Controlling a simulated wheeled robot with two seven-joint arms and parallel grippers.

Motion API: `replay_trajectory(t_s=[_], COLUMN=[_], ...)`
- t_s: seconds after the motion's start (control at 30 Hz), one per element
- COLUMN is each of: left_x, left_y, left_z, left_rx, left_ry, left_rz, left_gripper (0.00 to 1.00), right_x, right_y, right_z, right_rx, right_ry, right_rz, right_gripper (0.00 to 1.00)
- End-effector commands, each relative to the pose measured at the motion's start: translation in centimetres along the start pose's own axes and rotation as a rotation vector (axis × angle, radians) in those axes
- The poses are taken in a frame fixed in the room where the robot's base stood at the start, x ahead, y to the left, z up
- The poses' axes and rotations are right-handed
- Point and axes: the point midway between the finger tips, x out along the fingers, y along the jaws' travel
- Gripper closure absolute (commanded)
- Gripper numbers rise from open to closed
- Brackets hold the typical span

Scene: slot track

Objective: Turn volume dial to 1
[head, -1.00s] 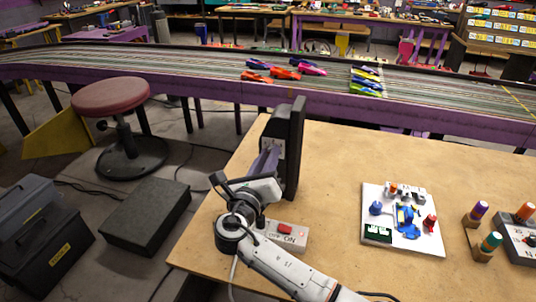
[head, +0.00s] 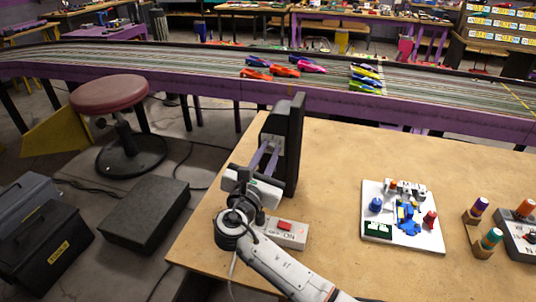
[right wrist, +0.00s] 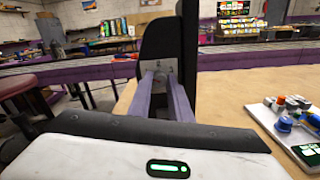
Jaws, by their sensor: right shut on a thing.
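A black upright box (head: 292,150), seemingly a monitor or speaker, stands at the left edge of the wooden table. A grey panel is on its left-facing side. My right gripper (head: 271,146) reaches up to this panel, its two purple-grey fingers shut on the volume dial. In the right wrist view the fingers (right wrist: 163,80) run straight to the panel on the black box (right wrist: 160,48). The dial is hidden between the fingertips, so its number cannot be read. My left gripper is not in view.
A switch box (head: 286,233) with a red button lies just right of my right wrist. A white board (head: 373,215) with coloured knobs lies further right, beside marker-like bottles. A slot track (head: 200,75) with toy cars runs behind. The table's middle is clear.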

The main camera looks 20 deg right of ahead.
Motion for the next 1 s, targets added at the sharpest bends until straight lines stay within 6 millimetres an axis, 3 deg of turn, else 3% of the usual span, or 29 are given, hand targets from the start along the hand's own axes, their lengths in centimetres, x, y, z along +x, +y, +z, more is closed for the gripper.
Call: replay_trajectory(t_s=[0.53,0.57,0.67,1.0], left_x=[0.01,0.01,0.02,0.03], left_y=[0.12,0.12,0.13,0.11], left_z=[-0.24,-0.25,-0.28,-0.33], left_rx=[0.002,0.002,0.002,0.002], left_ry=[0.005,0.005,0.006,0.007], left_rz=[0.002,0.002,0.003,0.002], left_gripper=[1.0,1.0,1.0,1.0], right_x=[-0.03,-0.03,-0.03,-0.28], right_y=[-0.01,-0.01,0.0,0.01], right_z=[0.0,0.01,0.0,-0.03], right_rx=[0.026,0.026,0.026,0.025], right_ry=[0.0,0.0,0.0,0.001], right_rz=[0.0,0.0,0.0,0.001], right_gripper=[1.0,0.8,0.64,0.63])
